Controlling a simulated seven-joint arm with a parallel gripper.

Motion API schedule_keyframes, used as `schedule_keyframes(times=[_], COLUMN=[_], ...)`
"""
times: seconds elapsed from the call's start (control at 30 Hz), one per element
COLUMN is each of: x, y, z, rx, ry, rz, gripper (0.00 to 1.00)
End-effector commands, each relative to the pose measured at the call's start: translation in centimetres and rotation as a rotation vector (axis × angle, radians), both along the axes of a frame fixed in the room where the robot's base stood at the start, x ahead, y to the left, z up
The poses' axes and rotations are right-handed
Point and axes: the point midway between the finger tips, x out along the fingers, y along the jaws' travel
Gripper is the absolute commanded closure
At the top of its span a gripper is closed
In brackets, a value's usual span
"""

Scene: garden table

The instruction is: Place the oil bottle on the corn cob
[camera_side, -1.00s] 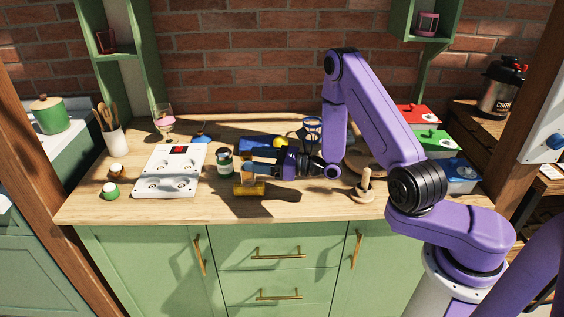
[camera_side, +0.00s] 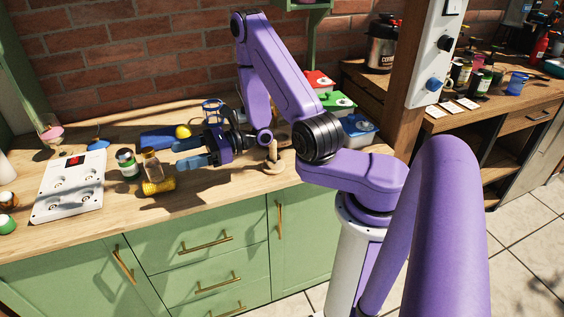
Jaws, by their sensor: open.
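The yellow corn cob (camera_side: 159,187) lies on its side near the front edge of the wooden counter. The brownish oil bottle (camera_side: 151,164) stands about upright, its lower end meeting the upper edge of the cob. It looks to be resting on the cob, but its base is not clear enough to be sure. My gripper (camera_side: 184,153) is open and empty, with its blue fingers just to the right of the bottle. A gap shows between the fingers and the bottle.
A dark green jar (camera_side: 127,165) stands close to the left of the bottle. A white hob (camera_side: 68,187) lies further left. A blue item (camera_side: 158,138) and a yellow ball (camera_side: 183,132) are behind. A wooden stand (camera_side: 272,158) is right of my gripper.

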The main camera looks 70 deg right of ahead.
Motion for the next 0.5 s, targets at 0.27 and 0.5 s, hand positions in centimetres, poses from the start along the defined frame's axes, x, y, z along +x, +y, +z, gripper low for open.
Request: schedule_keyframes(times=[0.27, 0.5], x=[-5.1, -11.7], y=[7.1, 10.1], z=[3.1, 4.4], rx=[-0.121, -0.258], ry=[-0.093, -0.193], rz=[0.526, 0.953], gripper=[0.37, 0.37])
